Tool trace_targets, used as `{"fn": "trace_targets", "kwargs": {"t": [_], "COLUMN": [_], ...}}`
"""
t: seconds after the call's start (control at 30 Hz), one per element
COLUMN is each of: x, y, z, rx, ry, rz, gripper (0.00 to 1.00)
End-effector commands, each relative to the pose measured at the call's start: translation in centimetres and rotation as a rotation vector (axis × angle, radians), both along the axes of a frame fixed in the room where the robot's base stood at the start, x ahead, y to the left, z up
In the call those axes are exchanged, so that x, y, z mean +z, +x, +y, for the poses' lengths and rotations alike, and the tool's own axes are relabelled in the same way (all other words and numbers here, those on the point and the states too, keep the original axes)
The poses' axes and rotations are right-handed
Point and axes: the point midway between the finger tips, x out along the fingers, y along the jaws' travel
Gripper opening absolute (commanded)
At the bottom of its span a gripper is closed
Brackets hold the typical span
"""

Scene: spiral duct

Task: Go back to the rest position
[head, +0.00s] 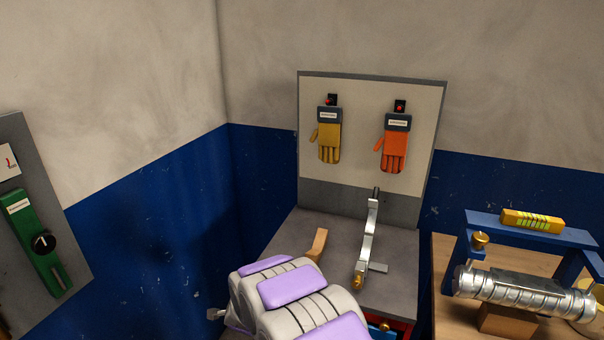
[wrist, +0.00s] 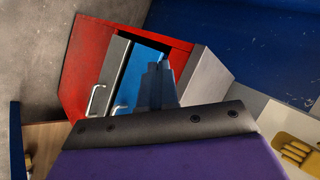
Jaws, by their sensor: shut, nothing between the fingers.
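My gripper (wrist: 157,75) shows in the wrist view as dark fingers brought together, with nothing held between them. In that view the fingers overlap the blue drawer (wrist: 128,90) of a red cabinet (wrist: 85,62). I cannot tell the gap between them. In the head view my white and purple arm covers the front left of the grey cabinet top (head: 340,240), and I cannot make out the gripper there.
A metal tool (head: 370,240) and a wooden handle (head: 318,245) are on the cabinet top. A yellow glove (head: 329,140) and an orange glove (head: 393,150) hang behind. A spiral duct (head: 520,294) lies at right; a green device (head: 38,240) is at left.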

Motion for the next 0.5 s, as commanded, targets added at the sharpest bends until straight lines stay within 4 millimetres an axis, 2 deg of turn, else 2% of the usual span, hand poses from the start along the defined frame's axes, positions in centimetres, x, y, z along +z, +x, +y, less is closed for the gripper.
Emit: {"fn": "trace_targets", "kwargs": {"t": [0.03, 0.27, 0.5], "x": [1.7, 7.1, 11.7], "y": [-0.5, -4.7, -11.1], "z": [-0.7, -3.8, -8.7], "rx": [0.042, 0.27, 0.503], "ry": [-0.009, -0.088, -0.194], "rz": [0.017, 0.108, 0.2], "gripper": [0.0, 0.0, 0.0]}}
